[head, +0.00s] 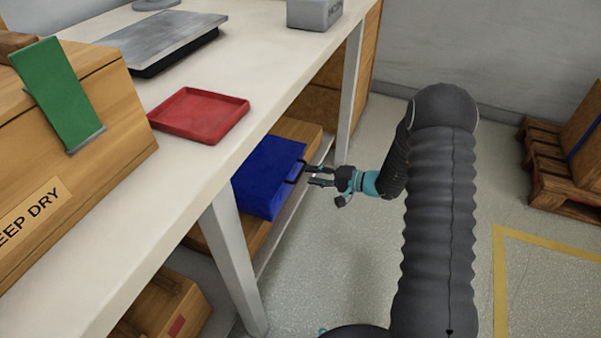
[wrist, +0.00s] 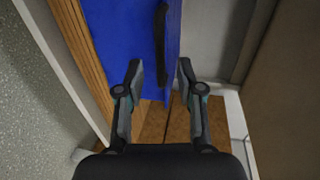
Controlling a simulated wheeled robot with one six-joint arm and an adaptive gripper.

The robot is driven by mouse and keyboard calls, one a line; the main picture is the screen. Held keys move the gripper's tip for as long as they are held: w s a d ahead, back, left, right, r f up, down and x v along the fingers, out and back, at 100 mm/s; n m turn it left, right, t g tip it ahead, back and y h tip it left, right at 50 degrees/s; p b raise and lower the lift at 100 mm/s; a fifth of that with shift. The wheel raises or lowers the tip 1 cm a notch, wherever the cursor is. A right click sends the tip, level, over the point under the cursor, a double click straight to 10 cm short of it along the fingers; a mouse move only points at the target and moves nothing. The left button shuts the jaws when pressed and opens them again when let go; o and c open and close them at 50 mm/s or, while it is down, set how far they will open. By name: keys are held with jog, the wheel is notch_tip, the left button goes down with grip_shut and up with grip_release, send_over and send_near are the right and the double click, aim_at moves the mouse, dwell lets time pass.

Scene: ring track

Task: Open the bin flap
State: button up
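The blue bin (head: 262,180) sits on the shelf under the workbench. A black handle (head: 297,170) stands out from its side facing my gripper (head: 312,175). In the wrist view the bin (wrist: 118,40) fills the upper middle, with the black handle (wrist: 162,45) running up and down on a blue panel. My gripper (wrist: 160,72) is open and empty, its two fingers on either side of the handle's lower end in the picture. I cannot tell whether a finger touches the handle or panel, or whether the flap stands ajar.
The workbench (head: 190,190) is above the bin, and its white leg (head: 232,255) stands left of it. A red tray (head: 200,115) and a metal plate (head: 160,42) lie on top. A pallet (head: 550,165) is at the right. Floor between is clear.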

aim_at(300, 172)
jog(key=shift+x, duration=2.5)
grip_shut()
